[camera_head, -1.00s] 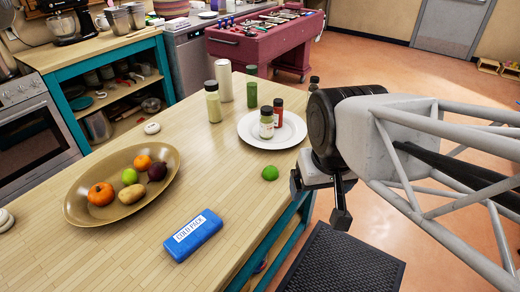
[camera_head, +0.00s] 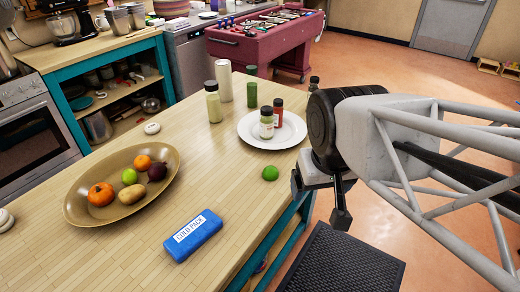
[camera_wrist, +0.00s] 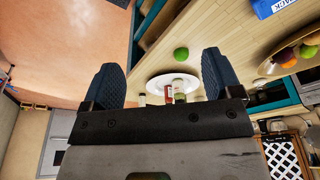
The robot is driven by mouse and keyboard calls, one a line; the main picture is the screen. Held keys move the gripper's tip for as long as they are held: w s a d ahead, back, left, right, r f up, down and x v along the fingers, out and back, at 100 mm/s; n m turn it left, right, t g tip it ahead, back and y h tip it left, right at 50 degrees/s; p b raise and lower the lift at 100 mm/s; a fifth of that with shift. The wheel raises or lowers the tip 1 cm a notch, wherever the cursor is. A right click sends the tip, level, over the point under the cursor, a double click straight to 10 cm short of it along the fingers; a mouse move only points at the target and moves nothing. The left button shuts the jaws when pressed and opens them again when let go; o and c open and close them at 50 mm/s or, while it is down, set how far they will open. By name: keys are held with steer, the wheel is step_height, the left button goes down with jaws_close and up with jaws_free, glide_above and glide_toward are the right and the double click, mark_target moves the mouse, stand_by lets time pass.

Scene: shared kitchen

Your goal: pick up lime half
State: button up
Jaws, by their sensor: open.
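The lime half (camera_head: 270,173) is a small green dome on the wooden counter (camera_head: 225,165), near its right edge and in front of the white plate (camera_head: 293,130). In the wrist view the lime half (camera_wrist: 181,54) shows beyond the gap between my fingers, toward the right finger. My gripper (camera_head: 320,202) is off the counter's right edge, to the right of the lime half and apart from it. Its two dark fingers stand wide apart in the wrist view (camera_wrist: 160,80), with nothing between them.
Two spice jars (camera_head: 267,123) stand on the plate, with taller bottles (camera_head: 213,102) behind. A fruit bowl (camera_head: 75,207) is at left and a blue cold pack (camera_head: 193,235) at front. The counter around the lime half is clear. A black mat (camera_head: 340,265) lies below my gripper.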

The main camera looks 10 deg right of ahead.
steer(key=w+d+f+n+t+h, duration=0.1)
steer(key=w+d+f+t, duration=0.25)
steer(key=w, duration=0.45)
steer(key=w+d+f+n+t+h, duration=0.1)
steer(key=w+d+f+t, duration=0.25)
steer(key=w, duration=0.45)
steer(key=n+t+y, duration=0.2)
steer(key=n+y, duration=0.2)
steer(key=y, duration=0.5)
glide_toward(273, 171)
steer(key=w, duration=0.2)
steer(key=shift+w+a+f, duration=0.1)
steer(key=shift+w+a, duration=0.15)
steer(key=shift+w, duration=0.1)
steer(key=shift+s+a+f+n+y, duration=0.15)
steer(key=shift+a+f+n+y, duration=0.15)
steer(key=shift+n, duration=0.1)
steer(key=shift+x, duration=1.25)
steer(key=shift+f, duration=0.1)
steer(key=shift+f+x, duration=0.2)
steer(key=shift+x, duration=2.35)
